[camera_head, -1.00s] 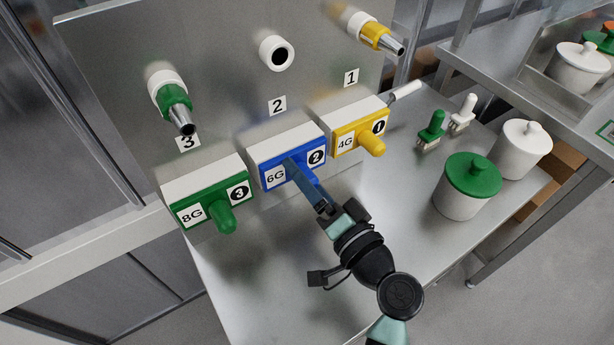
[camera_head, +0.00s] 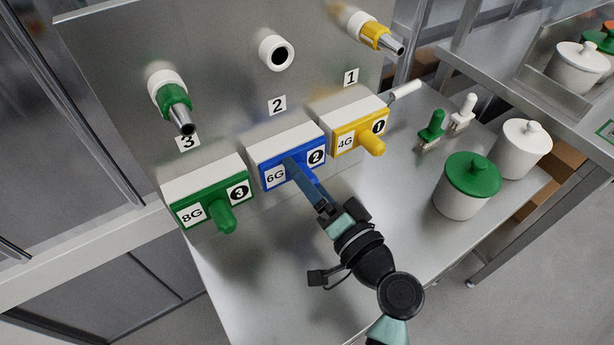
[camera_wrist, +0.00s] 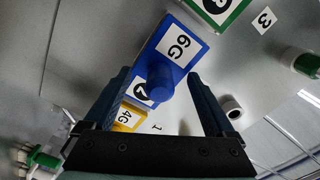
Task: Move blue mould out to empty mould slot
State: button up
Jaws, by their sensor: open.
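The blue mould (camera_head: 278,177), marked 6G and 2, sits on the front of the white housing in the middle of the row under label 2. Its round blue knob (camera_wrist: 160,82) sticks out and lies between my fingers in the wrist view; in the head view the fingers cover most of it. My gripper (camera_head: 302,170) is open and points at the front of the mould. In the wrist view a finger stands on each side of the knob, with gaps visible. I cannot identify an empty mould slot for certain.
The green mould (camera_head: 190,214) is left of the blue one and the yellow mould (camera_head: 343,143) right. Above, the green nozzle (camera_head: 174,102) and yellow nozzle (camera_head: 374,35) flank a bare white ring (camera_head: 276,53). A green-lidded pot (camera_head: 460,203) stands at the right. The steel counter's front is clear.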

jog(key=v, duration=0.7)
dwell(0.4)
dwell(0.3)
jog(key=b+v, duration=0.1)
jog(key=v, duration=1.2)
jog(key=shift+b, duration=0.35)
